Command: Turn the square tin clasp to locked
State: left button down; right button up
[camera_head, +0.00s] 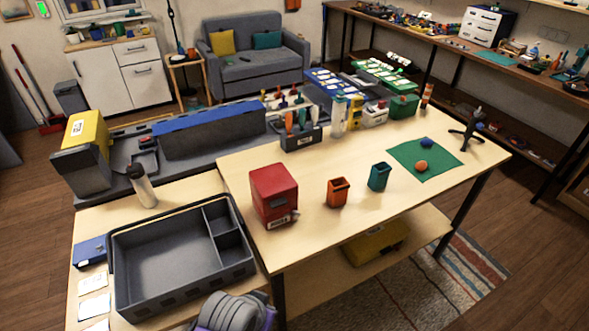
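A red box-shaped container (273,193) stands upright on the near left part of the light wood table. It is the closest match to a square tin. A small grey and white piece (284,221) shows low on its near side. I cannot tell whether this piece is the clasp, or whether it is locked. Neither of my grippers can be made out in this view, and nothing is seen touching the red container.
An orange cup (337,192) and a teal cup (379,176) stand right of the red container. A grey divided tray (170,292) lies left. A green mat (405,170) holds small orange and blue objects. The table's near edge (370,228) is clear.

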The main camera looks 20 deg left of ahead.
aim_at(294, 215)
jog(key=l+u, duration=0.1)
jog(key=u, duration=0.25)
jog(key=i+l+u, duration=0.15)
jog(key=u, duration=0.2)
jog(key=l+u, duration=0.1)
jog(key=u, duration=0.2)
